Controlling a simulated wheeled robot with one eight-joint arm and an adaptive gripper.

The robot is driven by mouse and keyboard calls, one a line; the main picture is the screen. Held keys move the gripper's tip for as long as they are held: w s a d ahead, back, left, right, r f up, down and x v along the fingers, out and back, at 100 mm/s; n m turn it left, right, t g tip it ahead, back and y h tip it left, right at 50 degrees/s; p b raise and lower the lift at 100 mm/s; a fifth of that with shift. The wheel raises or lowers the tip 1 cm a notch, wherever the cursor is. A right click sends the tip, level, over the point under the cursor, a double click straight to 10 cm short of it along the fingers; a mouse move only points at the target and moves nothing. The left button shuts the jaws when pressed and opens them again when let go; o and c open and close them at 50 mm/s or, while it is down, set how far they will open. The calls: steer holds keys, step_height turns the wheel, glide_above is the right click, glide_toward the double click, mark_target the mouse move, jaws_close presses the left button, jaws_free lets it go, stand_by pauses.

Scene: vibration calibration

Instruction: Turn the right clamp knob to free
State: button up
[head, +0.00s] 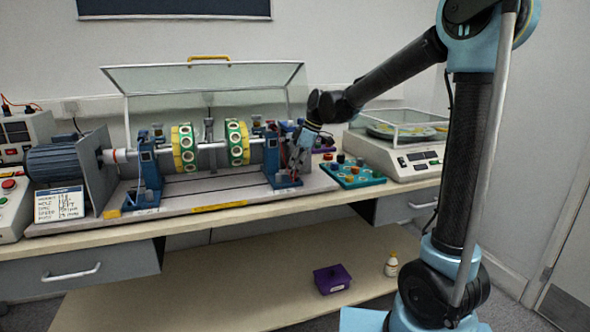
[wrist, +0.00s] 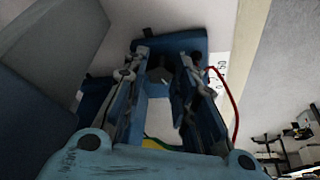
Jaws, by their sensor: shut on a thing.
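The right blue bearing stand (head: 285,183) is at the right end of the rotor rig. My gripper (head: 296,158) comes down to it from the upper right and covers its right side, so the right clamp knob is hidden in the head view. In the wrist view my gripper (wrist: 160,90) has its two fingers on either side of a dark grey knob (wrist: 159,74) in front of the blue stand (wrist: 190,44). The fingers are shut on this knob. Its exact turn angle is too dark and small to read.
A clear hinged cover (head: 205,80) stands raised behind the rotor with its green and yellow discs (head: 185,150). A teal tray (head: 353,172) of small parts and a white balance (head: 400,155) stand to the right. A red wire (wrist: 236,105) runs beside the right finger.

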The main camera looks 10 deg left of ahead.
steer(key=shift+w+a+n+g, duration=0.15)
steer(key=shift+n+g, duration=0.25)
steer(key=shift+n, duration=0.6)
steer(key=o, duration=1.1)
steer(key=shift+c, duration=0.2)
steer(key=shift+r, duration=0.1)
steer(key=v, duration=1.1)
steer(key=shift+r, duration=0.35)
steer(key=shift+w, duration=0.15)
